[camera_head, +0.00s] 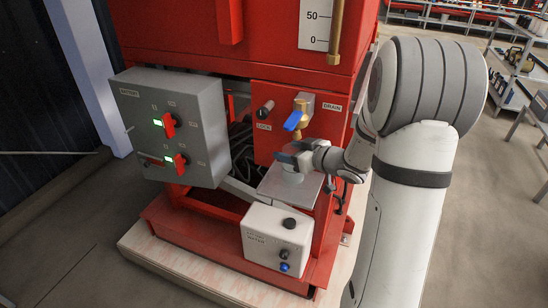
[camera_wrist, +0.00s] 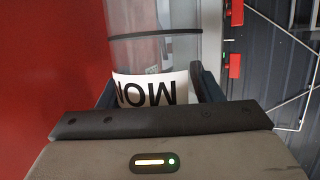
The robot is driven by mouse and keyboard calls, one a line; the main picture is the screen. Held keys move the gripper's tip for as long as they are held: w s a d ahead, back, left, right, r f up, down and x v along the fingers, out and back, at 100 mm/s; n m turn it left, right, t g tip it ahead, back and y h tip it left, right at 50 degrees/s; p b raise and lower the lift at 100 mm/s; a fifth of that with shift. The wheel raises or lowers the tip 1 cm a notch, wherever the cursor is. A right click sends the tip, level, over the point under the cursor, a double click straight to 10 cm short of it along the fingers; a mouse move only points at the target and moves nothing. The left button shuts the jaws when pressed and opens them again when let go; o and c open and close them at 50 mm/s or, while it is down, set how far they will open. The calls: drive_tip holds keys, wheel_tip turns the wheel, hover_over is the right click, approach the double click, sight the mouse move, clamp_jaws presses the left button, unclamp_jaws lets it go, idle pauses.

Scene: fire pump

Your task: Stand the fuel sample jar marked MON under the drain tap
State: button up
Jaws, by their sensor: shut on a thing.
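The clear jar (camera_wrist: 155,55) fills the top middle of the wrist view. It has a dark band and a white label reading MON, which appears upside down there. My gripper (camera_wrist: 157,88) is shut on it, with a dark finger on each side. In the head view my gripper (camera_head: 291,158) is over the grey metal shelf (camera_head: 272,187), below the drain tap (camera_head: 299,118) with its blue lever. The jar is mostly hidden there by my gripper; a pale part (camera_head: 292,176) shows just above the shelf. I cannot tell whether it touches the shelf.
A grey battery box (camera_head: 190,100) with red switches stands left of the tap. A lock knob (camera_head: 265,110) is beside the tap on the red panel. Open floor lies at the left.

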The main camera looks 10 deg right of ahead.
drive_tip(key=shift+f, duration=0.65)
drive_tip(key=shift+f, duration=0.15)
drive_tip(key=o, duration=1.5)
